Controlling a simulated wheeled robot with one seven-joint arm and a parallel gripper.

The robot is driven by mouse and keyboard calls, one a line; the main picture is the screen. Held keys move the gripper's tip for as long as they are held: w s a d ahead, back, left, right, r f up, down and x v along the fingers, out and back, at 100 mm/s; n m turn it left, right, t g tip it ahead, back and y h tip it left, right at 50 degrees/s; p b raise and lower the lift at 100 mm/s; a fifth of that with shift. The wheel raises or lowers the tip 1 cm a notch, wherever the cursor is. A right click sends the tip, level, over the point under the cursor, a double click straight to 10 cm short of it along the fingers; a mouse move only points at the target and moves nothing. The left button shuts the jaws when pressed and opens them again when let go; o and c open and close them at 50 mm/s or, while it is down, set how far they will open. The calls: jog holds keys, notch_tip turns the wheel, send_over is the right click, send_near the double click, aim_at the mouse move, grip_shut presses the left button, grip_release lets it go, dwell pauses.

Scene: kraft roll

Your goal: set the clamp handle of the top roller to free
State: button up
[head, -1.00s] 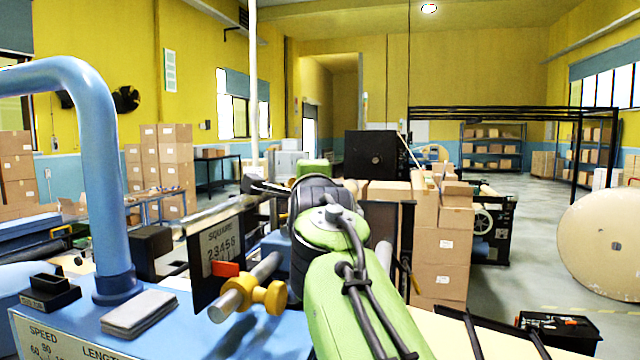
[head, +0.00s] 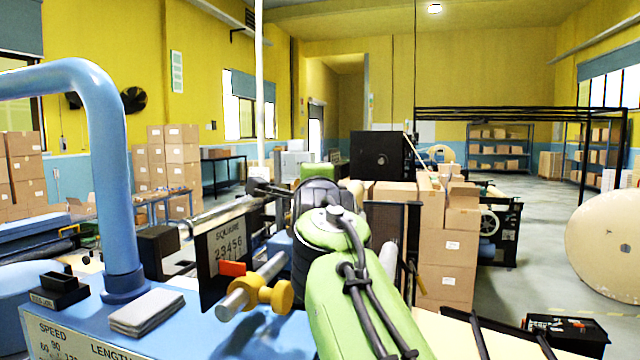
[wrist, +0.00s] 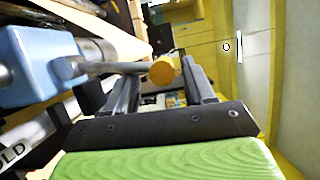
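In the wrist view, a grey lever (wrist: 112,67) with a round orange-yellow knob (wrist: 162,71) sticks out to the right from a blue block (wrist: 38,72); it looks like the clamp handle. A pale roller end (wrist: 98,50) shows behind it. My gripper (wrist: 161,68) is open, its two dark fingers apart. The knob appears between the fingertips in the picture; I cannot tell its depth or any contact. In the head view my green arm hides most of the gripper and the lever.
In the head view, a yellow knob (head: 262,293) on a silver rod stands beside a "SQUARE" scale plate (head: 226,255). A blue bent pipe (head: 118,190) and a grey pad (head: 146,312) are on the blue machine top at left. Stacked cartons (head: 447,255) stand beyond my arm.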

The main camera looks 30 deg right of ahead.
jog(key=shift+w+a+y, duration=0.25)
jog(key=shift+a+y, duration=0.05)
jog(key=shift+a, duration=0.25)
jog(key=b+v, duration=0.4)
jog(key=v, duration=1.1)
jog(key=shift+s+d+f+b, duration=0.15)
jog(key=shift+s+b, duration=0.15)
jog(key=shift+s, duration=0.2)
